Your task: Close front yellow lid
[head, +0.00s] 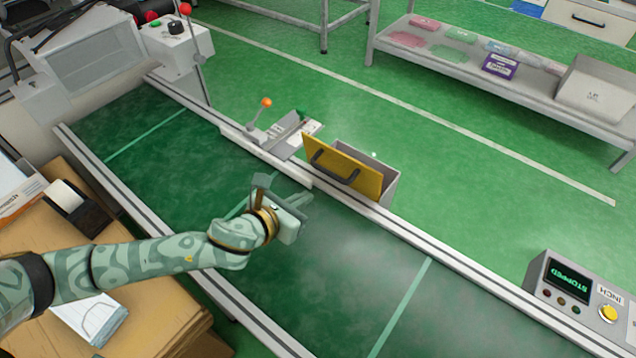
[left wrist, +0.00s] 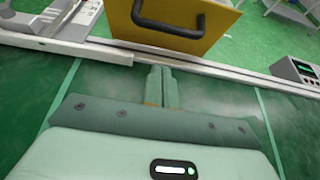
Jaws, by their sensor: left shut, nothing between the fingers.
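The yellow lid (head: 345,169) with a dark bar handle is on a grey box (head: 382,175) at the far rail of the conveyor. The lid leans out toward me at its top, away from the box, so it stands tilted open. In the left wrist view the yellow lid (left wrist: 190,22) and its handle fill the top, beyond the fingers. My left gripper (head: 284,190) is over the green belt, short of the lid and apart from it. Its fingers (left wrist: 161,84) are together with nothing between them. My right gripper is not in view.
The conveyor's far rail (head: 440,255) runs below the box. A lever with an orange knob (head: 266,102) stands left of the lid. A control box reading STOPPED (head: 577,292) is at the right. The belt (head: 330,270) is bare. Cardboard (head: 130,260) lies near left.

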